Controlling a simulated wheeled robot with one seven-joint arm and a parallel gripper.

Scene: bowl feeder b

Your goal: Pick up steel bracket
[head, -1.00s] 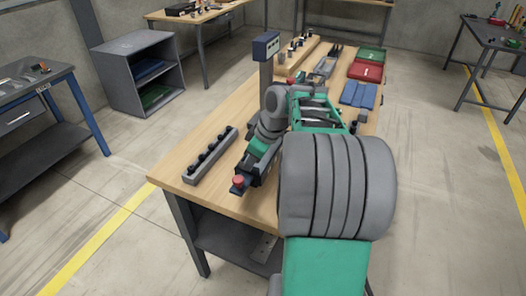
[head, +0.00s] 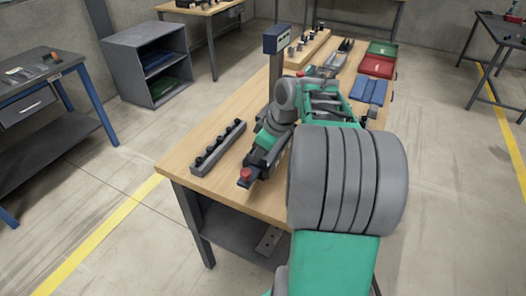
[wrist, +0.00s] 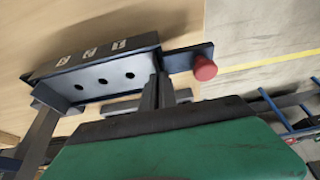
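A flat grey metal piece with holes, which looks like the steel bracket (head: 268,240), lies on the lower shelf under the bench. It is partly hidden behind my arm. My gripper (head: 258,164) is over the near left part of the bench top, well above that shelf. I see no bracket between the fingers.
A red button (head: 245,174) sits by the bench's near left edge. A grey rail with black knobs (head: 218,148) lies left of my gripper. The lower shelf (head: 225,228) is open at the front left. Blue (head: 369,89), red and green bins stand farther back.

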